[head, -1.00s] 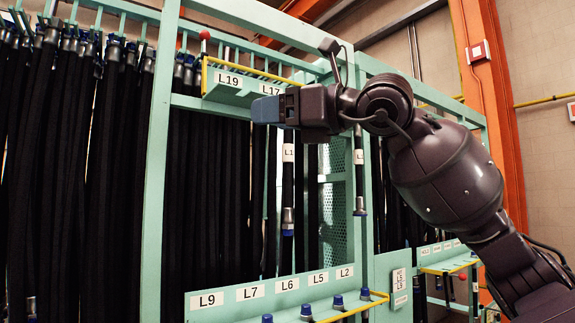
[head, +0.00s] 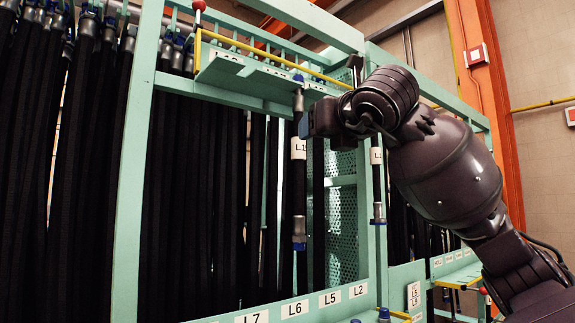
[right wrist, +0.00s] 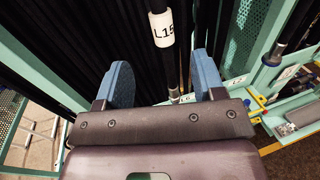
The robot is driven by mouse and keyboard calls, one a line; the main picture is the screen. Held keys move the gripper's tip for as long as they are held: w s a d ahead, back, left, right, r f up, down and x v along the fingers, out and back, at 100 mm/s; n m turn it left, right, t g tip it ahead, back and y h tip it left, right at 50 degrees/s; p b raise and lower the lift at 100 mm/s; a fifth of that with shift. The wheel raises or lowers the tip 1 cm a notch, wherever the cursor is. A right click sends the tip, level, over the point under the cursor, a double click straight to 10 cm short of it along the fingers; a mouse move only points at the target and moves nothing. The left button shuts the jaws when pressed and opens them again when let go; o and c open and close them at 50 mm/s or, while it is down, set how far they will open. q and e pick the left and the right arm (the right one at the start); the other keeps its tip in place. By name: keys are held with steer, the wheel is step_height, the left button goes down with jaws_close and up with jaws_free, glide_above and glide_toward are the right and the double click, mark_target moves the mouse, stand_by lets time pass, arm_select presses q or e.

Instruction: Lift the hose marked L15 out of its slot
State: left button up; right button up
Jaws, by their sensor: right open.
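The hose marked L15 (right wrist: 171,66) hangs as a black tube with a white label in the right wrist view. It runs between the two blue fingers of my right gripper (right wrist: 163,75), which are open with a gap on each side. In the head view the same hose (head: 299,190) hangs from the upper slotted rack (head: 262,77), with a metal fitting and blue cap at its top and a blue lower end. My right gripper (head: 304,126) is beside it, above the label and below the top fitting. My left gripper is not in view.
Another labelled hose (head: 377,185) hangs to the right, behind my arm. A yellow rail (head: 265,57) runs along the rack front. A lower labelled shelf (head: 311,300) and a perforated green panel (head: 342,215) stand below and behind. Dense black hoses (head: 200,190) fill the left.

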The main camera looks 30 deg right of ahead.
mark_target(303, 144)
steer(key=w+p, duration=0.1)
steer(key=w, duration=0.2)
steer(key=w+d+p, duration=0.1)
steer(key=w, duration=0.3)
steer(key=w+d+p, duration=0.1)
steer(key=w, duration=0.3)
steer(key=shift+d+f, duration=0.1)
steer(key=shift+f, duration=0.1)
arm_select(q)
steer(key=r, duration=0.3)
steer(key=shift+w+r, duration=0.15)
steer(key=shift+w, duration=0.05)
arm_select(e)
steer(key=c, duration=1.1)
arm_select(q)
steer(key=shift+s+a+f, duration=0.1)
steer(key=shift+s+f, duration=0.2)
arm_select(e)
jaws_close()
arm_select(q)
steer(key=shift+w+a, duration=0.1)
arm_select(e)
steer(key=shift+d+r, duration=0.1)
steer(key=shift+d, duration=0.1)
